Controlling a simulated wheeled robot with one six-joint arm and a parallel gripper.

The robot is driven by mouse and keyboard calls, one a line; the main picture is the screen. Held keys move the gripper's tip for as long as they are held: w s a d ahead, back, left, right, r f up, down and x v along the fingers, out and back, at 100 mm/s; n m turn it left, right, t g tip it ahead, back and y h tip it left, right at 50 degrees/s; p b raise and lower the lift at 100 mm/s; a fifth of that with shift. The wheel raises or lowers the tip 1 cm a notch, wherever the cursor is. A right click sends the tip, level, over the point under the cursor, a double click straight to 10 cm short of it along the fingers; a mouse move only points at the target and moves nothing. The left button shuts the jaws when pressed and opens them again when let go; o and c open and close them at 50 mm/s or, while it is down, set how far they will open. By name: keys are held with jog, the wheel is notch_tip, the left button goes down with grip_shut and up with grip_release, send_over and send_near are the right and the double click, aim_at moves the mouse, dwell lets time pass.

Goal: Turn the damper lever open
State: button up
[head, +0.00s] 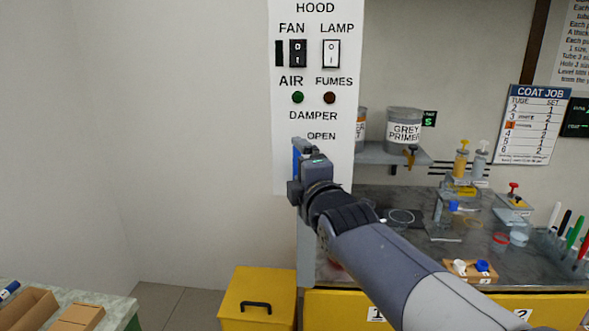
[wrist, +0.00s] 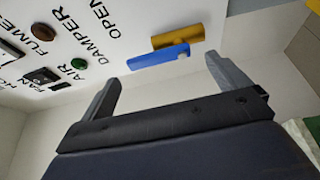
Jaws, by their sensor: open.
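The damper lever is a blue bar (wrist: 158,66) with a small grey spot near one end. In the wrist view it lies alongside a mustard-yellow bar (wrist: 178,38) below the words DAMPER and OPEN. My gripper (wrist: 163,69) is open, and in that view the blue bar shows between its two fingertips. Whether the fingers touch it I cannot tell. In the head view my gripper (head: 306,165) is at the panel's lower part and hides most of the lever; only a blue strip (head: 295,162) shows at its left. The OPEN label (head: 321,136) is just above.
The white hood panel (head: 314,100) carries fan and lamp switches, a green AIR lamp (head: 298,97) and a dark reddish FUMES lamp (head: 330,98). At right are a GREY PRIMER pot (head: 404,122) and a cluttered bench. A yellow bin (head: 256,292) stands below. The left wall side is clear.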

aim_at(294, 165)
jog(key=shift+v, duration=2.95)
jog(key=shift+p+x, duration=0.6)
jog(key=shift+x, duration=4.8)
